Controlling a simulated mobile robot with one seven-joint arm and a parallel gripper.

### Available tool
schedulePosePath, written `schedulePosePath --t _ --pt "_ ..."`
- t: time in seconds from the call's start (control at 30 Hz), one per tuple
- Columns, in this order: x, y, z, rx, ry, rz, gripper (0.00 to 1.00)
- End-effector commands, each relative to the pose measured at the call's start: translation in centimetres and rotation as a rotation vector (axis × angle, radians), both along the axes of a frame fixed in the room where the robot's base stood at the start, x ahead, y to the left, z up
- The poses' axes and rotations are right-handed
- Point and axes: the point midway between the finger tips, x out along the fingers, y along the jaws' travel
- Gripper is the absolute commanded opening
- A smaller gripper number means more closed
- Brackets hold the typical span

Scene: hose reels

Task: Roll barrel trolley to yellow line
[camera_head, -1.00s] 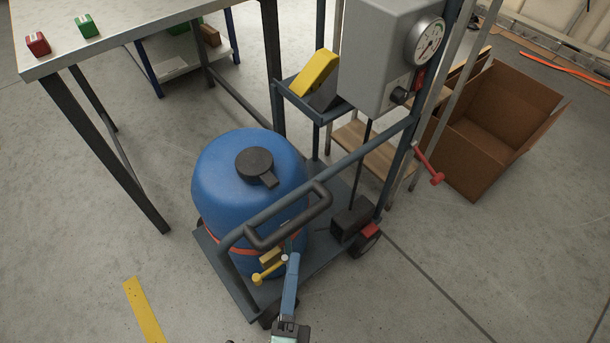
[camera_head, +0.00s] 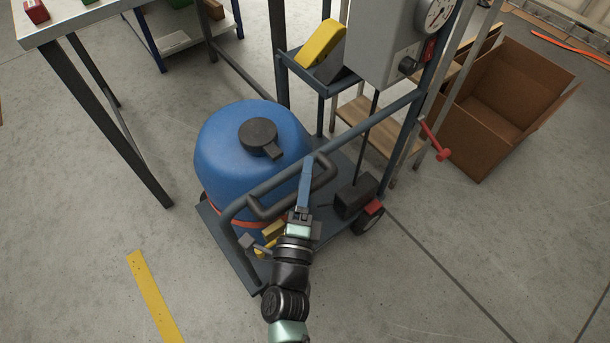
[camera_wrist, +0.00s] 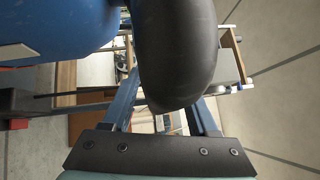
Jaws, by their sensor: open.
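The barrel trolley (camera_head: 232,262) stands on the floor, a dark frame with wheels and a looped push handle (camera_head: 270,186). It carries a blue barrel (camera_head: 222,148) with a black cap and a red strap. The yellow line (camera_head: 155,298) is on the floor left of the trolley. My gripper (camera_head: 306,178) is open, with a blue finger beside the handle loop. In the wrist view the dark handle (camera_wrist: 175,50) looms close in front of the open fingers (camera_wrist: 160,110) and hides part of them. I cannot tell whether it lies between them.
A table (camera_head: 75,27) with red and green blocks stands at the upper left. An open cardboard box (camera_head: 480,145) stands right. Floor around the yellow line is clear.

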Motion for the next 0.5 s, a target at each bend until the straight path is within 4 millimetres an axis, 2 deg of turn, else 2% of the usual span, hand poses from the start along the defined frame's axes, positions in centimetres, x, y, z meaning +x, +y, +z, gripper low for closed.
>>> schedulePosePath --t 0.17,0.4,0.5 --pt "-0.01 -0.01 0.01 0.000 0.000 0.000 0.58" --pt "-0.02 0.00 0.12 0.000 -0.003 0.000 0.14" --pt "0.00 -0.01 0.23 -0.001 -0.006 -0.002 0.00"
